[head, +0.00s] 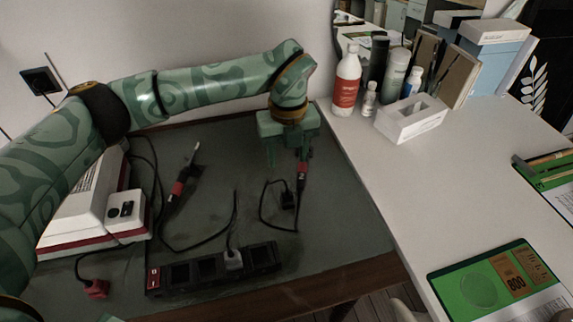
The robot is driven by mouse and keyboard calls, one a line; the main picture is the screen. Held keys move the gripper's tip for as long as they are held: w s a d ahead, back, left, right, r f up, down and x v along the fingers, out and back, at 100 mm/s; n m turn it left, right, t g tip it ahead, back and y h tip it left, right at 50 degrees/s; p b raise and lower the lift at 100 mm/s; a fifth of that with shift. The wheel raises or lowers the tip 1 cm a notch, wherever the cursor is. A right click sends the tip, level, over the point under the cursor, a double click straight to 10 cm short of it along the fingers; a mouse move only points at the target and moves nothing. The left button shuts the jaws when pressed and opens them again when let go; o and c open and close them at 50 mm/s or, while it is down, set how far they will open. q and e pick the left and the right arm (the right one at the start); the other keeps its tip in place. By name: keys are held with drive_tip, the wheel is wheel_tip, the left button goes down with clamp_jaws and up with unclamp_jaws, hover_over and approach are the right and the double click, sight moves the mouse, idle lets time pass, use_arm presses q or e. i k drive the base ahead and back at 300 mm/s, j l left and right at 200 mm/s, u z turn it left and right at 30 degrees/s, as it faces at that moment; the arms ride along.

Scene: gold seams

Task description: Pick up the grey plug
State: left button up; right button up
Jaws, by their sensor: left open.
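The grey plug (233,259) sits in a socket of the black power strip (190,274), towards its right end, with a dark cable rising from it. The strip lies near the front edge of the dark mat. My left gripper (287,155) is open and points down over the back right of the mat, well behind the plug and to its right. A black-and-red handled tool (302,174) shows just below its right finger; I cannot tell whether they touch. My right gripper is not in view.
A black plug (288,200) and a red plug (97,289) lie loose on the mat. Another red-and-black tool (178,187) lies left of centre, by a white-and-red station (80,215). Bottles and a white box (411,118) stand on the white table at right.

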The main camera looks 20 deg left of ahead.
sight(234, 260)
drive_tip(key=k+l, duration=0.2)
drive_tip(key=k, duration=0.3)
drive_tip(key=k+l, duration=0.2)
drive_tip(key=k, duration=0.25)
